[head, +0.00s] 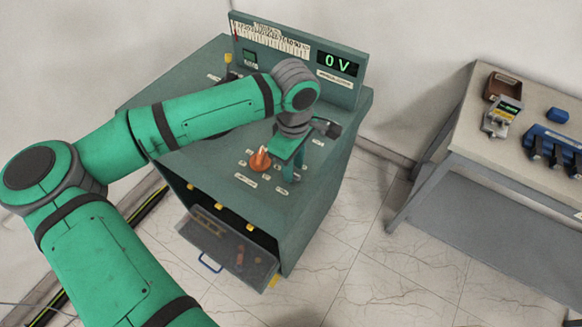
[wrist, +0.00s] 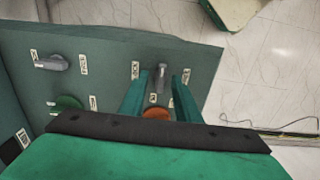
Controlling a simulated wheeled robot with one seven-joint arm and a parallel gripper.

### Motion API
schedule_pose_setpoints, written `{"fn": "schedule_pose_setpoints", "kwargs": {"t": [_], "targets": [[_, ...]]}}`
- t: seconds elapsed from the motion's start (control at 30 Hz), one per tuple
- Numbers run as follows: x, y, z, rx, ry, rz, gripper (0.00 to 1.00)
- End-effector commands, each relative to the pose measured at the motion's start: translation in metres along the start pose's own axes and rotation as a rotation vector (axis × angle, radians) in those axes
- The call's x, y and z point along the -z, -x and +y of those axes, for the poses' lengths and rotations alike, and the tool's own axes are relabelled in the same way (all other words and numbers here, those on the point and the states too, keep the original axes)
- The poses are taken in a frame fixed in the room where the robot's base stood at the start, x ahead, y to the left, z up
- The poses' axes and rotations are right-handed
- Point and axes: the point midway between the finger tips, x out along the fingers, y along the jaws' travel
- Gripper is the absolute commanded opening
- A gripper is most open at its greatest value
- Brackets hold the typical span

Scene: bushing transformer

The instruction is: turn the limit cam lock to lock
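My gripper (wrist: 159,84) points down over the sloping panel of the teal console (head: 318,185). Its two green fingers are spread apart. In the wrist view a small grey lever (wrist: 158,78) stands between the fingertips, with clear space visible on each side. A white label (wrist: 135,70) sits left of it, and another is partly hidden near the right finger. I take this lever to be the limit cam lock, but the label text is too small to be sure. In the head view my gripper (head: 290,168) hides the lever.
An orange knob (head: 260,160) stands close beside my gripper. In the wrist view another grey lever (wrist: 52,63) and a green knob (wrist: 66,103) lie to the left. The console's display (head: 340,65) reads 0 V. An open drawer (head: 228,248) hangs out below. A workbench (head: 470,130) stands at right.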

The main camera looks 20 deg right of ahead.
Motion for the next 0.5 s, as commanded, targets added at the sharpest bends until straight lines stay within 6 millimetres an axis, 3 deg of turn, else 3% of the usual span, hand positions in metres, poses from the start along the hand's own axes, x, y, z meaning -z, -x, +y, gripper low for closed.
{"fn": "schedule_pose_setpoints", "kwargs": {"t": [0.17,0.47,0.5], "targets": [[0.0033,-0.0114,-0.0026,0.001,0.008,0.0,0.3],[0.0052,-0.0129,-0.004,0.0,0.012,0.0,0.3],[0.0052,-0.0129,-0.004,0.0,0.012,0.0,0.2]]}}
